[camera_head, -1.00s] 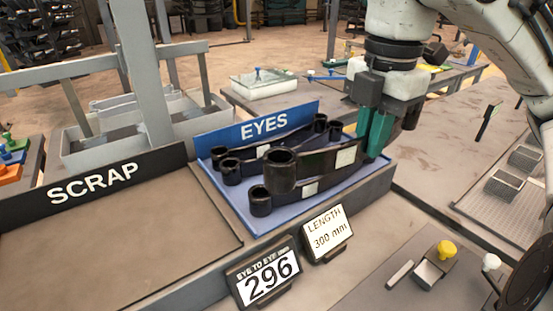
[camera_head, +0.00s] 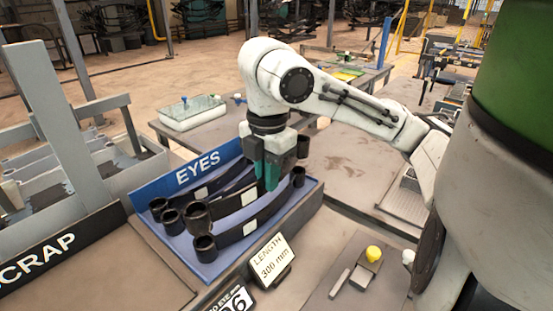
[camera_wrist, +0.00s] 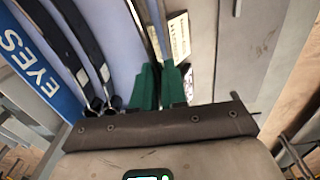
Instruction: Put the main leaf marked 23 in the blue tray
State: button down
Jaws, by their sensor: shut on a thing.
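The blue tray (camera_head: 322,184) with the EYES sign stands in the middle of the head view. Several dark curved leaves with rolled eyes and pale labels lie in it. The green fingers of my gripper (camera_head: 268,177) point down over the tray, shut on a dark leaf (camera_head: 228,203) with an eye at its near left end. This held leaf is low among the others; whether it touches the tray floor I cannot tell. The fingers (camera_wrist: 160,87) also show in the wrist view beside pale labels. No mark 23 is readable on any leaf.
A front leaf (camera_head: 255,222) lies alongside the held one, close to it. The SCRAP board (camera_head: 38,262) is at the left. The LENGTH 300 mm sign (camera_head: 271,260) stands in front of the tray. A yellow knob (camera_head: 373,253) is on the bench at the right.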

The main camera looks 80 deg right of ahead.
jog(key=w+d+f, duration=0.1)
jog(key=w+f, duration=0.1)
jog(key=w+d+f+b, duration=0.1)
jog(key=w+f, duration=0.1)
jog(key=w+d+f, duration=0.2)
jog(key=f, duration=0.1)
jog(key=shift+w, duration=0.1)
jog(key=shift+w+d+f, duration=0.1)
jog(key=shift+d+f, duration=0.05)
jog(key=shift+f, duration=1.4)
jog(key=shift+f+b, duration=0.2)
jog(key=shift+b, duration=0.15)
jog(key=c, duration=1.2)
grip_release()
jog(key=shift+o, duration=0.2)
notch_tip(320, 180, up, 12)
jog(key=p, duration=0.1)
jog(key=shift+r, duration=0.15)
